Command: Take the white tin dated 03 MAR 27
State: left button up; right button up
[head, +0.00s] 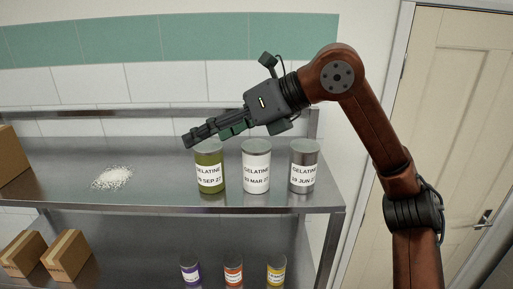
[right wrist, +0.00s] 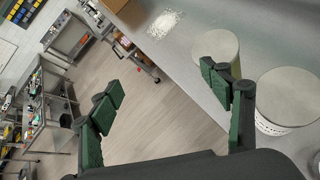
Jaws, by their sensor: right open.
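The white tin (head: 256,172) stands upright on the upper steel shelf, labelled GELATINE with a date that reads like 03 MAR 2-something, its end unclear. A green tin (head: 210,174) stands to its left and a grey tin (head: 303,174) to its right, apart from it. My right gripper (head: 190,138) is above and behind the tins, pointing left, its fingertips near the green tin's top. In the right wrist view my right gripper (right wrist: 163,82) is open and empty; one finger overlaps a pale lid (right wrist: 212,43). Another pale lid (right wrist: 290,92) is beside it. My left gripper is out of view.
A pile of white granules (head: 112,178) lies on the shelf (head: 150,200) left of the tins. A cardboard box (head: 12,163) stands at the far left. Smaller tins and boxes (head: 68,254) are on the lower shelf. The tiled wall is behind.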

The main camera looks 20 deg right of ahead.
aim_at(258, 146)
jog(key=d+f+m+h+p, duration=0.1)
jog(key=d+m+h, duration=0.1)
jog(key=d+h, duration=0.1)
jog(key=w+d+m+h+p, duration=0.1)
jog(key=d+m+h, duration=0.1)
jog(key=d+h, duration=0.1)
jog(key=w+d+f+m+h+p, duration=0.1)
jog(key=d+h, duration=0.1)
jog(key=d, duration=0.3)
jog(key=shift+w+d+f+m+h+p, duration=0.1)
jog(key=shift+w+f+m+h+p, duration=0.05)
jog(key=shift+f+m+h+p, duration=0.2)
jog(key=shift+w+d+f+h, duration=0.1)
jog(key=shift+d+f+h, duration=0.1)
jog(key=shift+f+h, duration=0.05)
jog(key=p+x, duration=0.1)
jog(key=x, duration=0.2)
jog(key=p+x, duration=0.1)
jog(key=x, duration=0.2)
jog(key=shift+w+r+p, duration=0.2)
jog(key=shift+w+p, duration=0.1)
jog(key=shift+w, duration=0.1)
jog(key=shift+w+a+f, duration=0.1)
jog(key=shift+w+f, duration=0.15)
jog(key=shift+f, duration=0.25)
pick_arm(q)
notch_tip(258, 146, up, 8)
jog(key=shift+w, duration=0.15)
pick_arm(e)
jog(key=shift+c, duration=0.4)
